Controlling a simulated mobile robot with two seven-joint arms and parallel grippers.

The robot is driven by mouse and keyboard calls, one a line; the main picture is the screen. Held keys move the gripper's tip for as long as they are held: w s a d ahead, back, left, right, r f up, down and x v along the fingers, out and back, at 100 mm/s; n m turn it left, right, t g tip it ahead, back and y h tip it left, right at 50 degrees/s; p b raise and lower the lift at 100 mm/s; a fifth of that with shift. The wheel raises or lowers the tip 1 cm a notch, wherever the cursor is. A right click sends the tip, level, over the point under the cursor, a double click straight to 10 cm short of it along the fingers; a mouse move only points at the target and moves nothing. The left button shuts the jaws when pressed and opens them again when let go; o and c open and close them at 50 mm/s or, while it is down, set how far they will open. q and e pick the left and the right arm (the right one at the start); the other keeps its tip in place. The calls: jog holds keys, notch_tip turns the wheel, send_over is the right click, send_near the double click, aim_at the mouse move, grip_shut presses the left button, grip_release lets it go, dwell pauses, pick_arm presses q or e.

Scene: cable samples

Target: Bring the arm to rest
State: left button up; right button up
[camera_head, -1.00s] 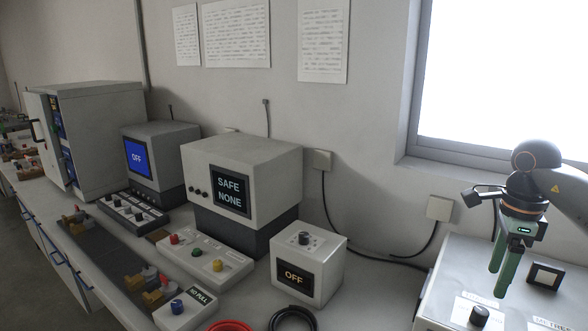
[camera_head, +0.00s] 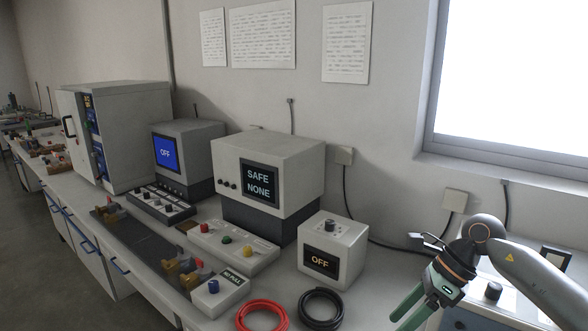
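My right gripper (camera_head: 402,318) is at the lower right, at the end of the arm coming in from the right edge. Its two green fingers point down and left, with a gap between them and nothing held. They are right of the black cable coil (camera_head: 321,309) and in front of the grey box with a black knob (camera_head: 493,291), which my arm partly covers. The fingertips reach close to the bottom edge of the picture. My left gripper is not in view.
A red cable coil (camera_head: 262,316) lies at the bench front. An OFF box (camera_head: 333,250), a SAFE NONE unit (camera_head: 268,162), a button panel (camera_head: 233,247) and a blue-screen unit (camera_head: 188,151) stand along the wall. Bare bench shows between the OFF box and my gripper.

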jog(key=s+a+m+t+y, duration=0.35)
jog(key=a+m+y, duration=0.75)
jog(key=a, duration=0.7)
jog(key=s+d+f+m+t+h, duration=0.1)
jog(key=d+f+m+t+h, duration=0.3)
jog(key=m, duration=0.5)
jog(key=s+d+f+m+t+h, duration=0.15)
jog(key=f+m+t+h, duration=0.25)
jog(key=f+m, duration=0.4)
jog(key=s+d+f+m+t+h, duration=0.1)
jog(key=d+f+m+t+h, duration=0.25)
jog(key=m, duration=0.65)
jog(key=s+d+f+m+g+h, duration=0.1)
jog(key=s+f+m+g+h, duration=0.1)
jog(key=s+f+m, duration=0.2)
jog(key=s+d+f+m+g+h, duration=0.2)
jog(key=s+f+m+g, duration=0.1)
jog(key=s+f, duration=0.7)
jog(key=shift+d+m+g, duration=0.25)
jog(key=shift+m+g, duration=0.05)
jog(key=shift+m, duration=0.6)
